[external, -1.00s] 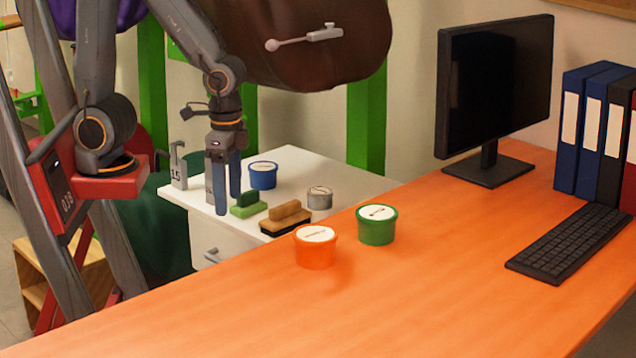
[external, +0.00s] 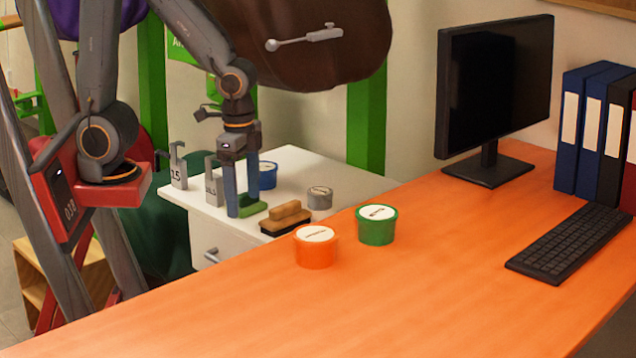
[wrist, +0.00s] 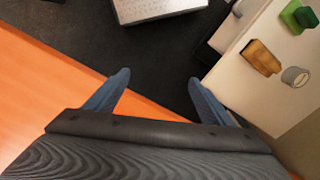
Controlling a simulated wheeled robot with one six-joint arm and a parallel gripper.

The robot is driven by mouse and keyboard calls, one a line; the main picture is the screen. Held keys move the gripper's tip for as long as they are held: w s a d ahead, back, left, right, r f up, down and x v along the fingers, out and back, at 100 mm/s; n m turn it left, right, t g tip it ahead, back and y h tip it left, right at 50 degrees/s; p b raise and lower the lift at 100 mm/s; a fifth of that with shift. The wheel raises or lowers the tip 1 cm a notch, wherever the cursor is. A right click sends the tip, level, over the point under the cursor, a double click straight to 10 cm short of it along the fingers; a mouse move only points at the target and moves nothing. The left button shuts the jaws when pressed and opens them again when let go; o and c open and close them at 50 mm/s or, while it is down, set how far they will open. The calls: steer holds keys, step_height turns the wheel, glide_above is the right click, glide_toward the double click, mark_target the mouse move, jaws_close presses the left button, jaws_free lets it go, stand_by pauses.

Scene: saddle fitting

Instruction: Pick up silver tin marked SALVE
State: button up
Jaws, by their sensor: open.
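The silver tin (external: 319,198) is a small grey round tin with a pale lid. It stands on the white cabinet top, right of the brush; its lettering is too small to read. In the wrist view the tin (wrist: 295,76) is at the right edge of the picture, outside my fingers. My gripper (external: 243,213) is open and empty, its blue fingers pointing down, left of the tin in the external view. In the wrist view my gripper (wrist: 157,80) has its fingers spread, with dark floor showing between them.
On the white cabinet (external: 345,180) are a wooden brush (external: 286,217), a green block (external: 254,205), a blue tub (external: 267,176) and grey weights (external: 178,168). An orange tub (external: 315,247) and a green tub (external: 376,226) stand on the orange desk (external: 420,290).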

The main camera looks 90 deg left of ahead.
steer(key=w+a+f+m+t+y+b, duration=0.1)
steer(key=w+a+f+m+b, duration=0.45)
steer(key=w+a+b, duration=0.4)
steer(key=m+y+b, duration=0.3)
steer(key=m+b, duration=0.6)
steer(key=m, duration=0.2)
glide_toward(320, 191)
steer(key=x, duration=0.2)
steer(key=shift+a+f, duration=0.15)
steer(key=shift+f, duration=0.15)
steer(key=shift+m+b+x, duration=0.25)
steer(key=shift+b+x, duration=0.45)
steer(key=shift+x, duration=0.5)
steer(key=b+x, duration=0.3)
steer(key=x, duration=0.2)
steer(key=shift+a+f, duration=0.15)
steer(key=shift+f, duration=0.2)
steer(key=shift+r, duration=0.1)
steer(key=c, duration=1.2)
